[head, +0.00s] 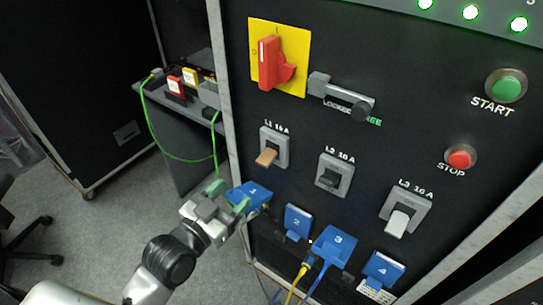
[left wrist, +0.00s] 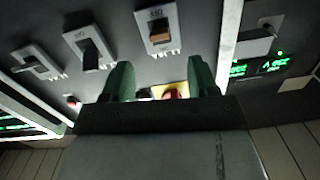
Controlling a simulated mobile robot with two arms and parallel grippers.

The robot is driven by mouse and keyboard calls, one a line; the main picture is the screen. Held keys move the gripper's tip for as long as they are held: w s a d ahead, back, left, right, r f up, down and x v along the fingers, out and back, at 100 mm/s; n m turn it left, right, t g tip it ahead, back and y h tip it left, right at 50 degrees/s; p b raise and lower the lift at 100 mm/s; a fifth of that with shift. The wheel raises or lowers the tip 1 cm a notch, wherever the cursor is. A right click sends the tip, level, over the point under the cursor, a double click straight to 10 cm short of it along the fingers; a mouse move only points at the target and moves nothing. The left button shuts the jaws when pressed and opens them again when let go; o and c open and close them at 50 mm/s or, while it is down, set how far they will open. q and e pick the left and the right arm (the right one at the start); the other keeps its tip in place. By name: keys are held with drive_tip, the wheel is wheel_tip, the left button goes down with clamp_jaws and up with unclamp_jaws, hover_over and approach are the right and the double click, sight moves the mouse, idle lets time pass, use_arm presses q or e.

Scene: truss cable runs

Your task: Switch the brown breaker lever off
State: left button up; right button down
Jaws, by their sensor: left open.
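The brown breaker lever (head: 266,157) sticks out from the grey L1 16 A breaker plate (head: 279,140), its tip toward the plate's lower part in the head view. In the left wrist view the brown lever (left wrist: 160,37) lies beyond and above the gap between my fingers. My left gripper (head: 228,195) is open and empty, with green fingers. It is below and left of the lever in the head view, apart from it, and overlaps the blue cover 1 (head: 254,193). In the left wrist view both fingers (left wrist: 160,78) frame an empty gap. My right gripper is not in view.
The L2 breaker (head: 335,174) has a black lever, the L3 breaker (head: 404,211) a white one. Above are a red rotary switch (head: 273,64) and a grey latch (head: 341,96). Blue covers and cables are below. A green cable (head: 170,153) hangs left of the panel edge.

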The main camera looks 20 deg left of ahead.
sight(261, 163)
use_arm(q)
drive_tip(key=shift+n, duration=0.6)
drive_tip(key=x, duration=0.7)
drive_tip(key=p+x, duration=0.1)
drive_tip(key=x, duration=0.2)
drive_tip(key=shift+w+d+r, duration=0.15)
drive_tip(key=shift+d+r, duration=0.1)
drive_tip(key=shift+r, duration=0.15)
drive_tip(key=shift+c, duration=0.4)
drive_tip(key=c, duration=0.9)
drive_tip(key=shift+o, duration=0.2)
drive_tip(key=t+b, duration=0.1)
drive_tip(key=b, duration=0.1)
drive_tip(key=f+t+h+b, duration=0.1)
drive_tip(key=b, duration=0.2)
drive_tip(key=t+b, duration=0.1)
drive_tip(key=b, duration=0.1)
drive_tip(key=shift+w+d+f+h, duration=0.1)
drive_tip(key=shift+w+f+h, duration=0.15)
drive_tip(key=shift+w+h, duration=0.05)
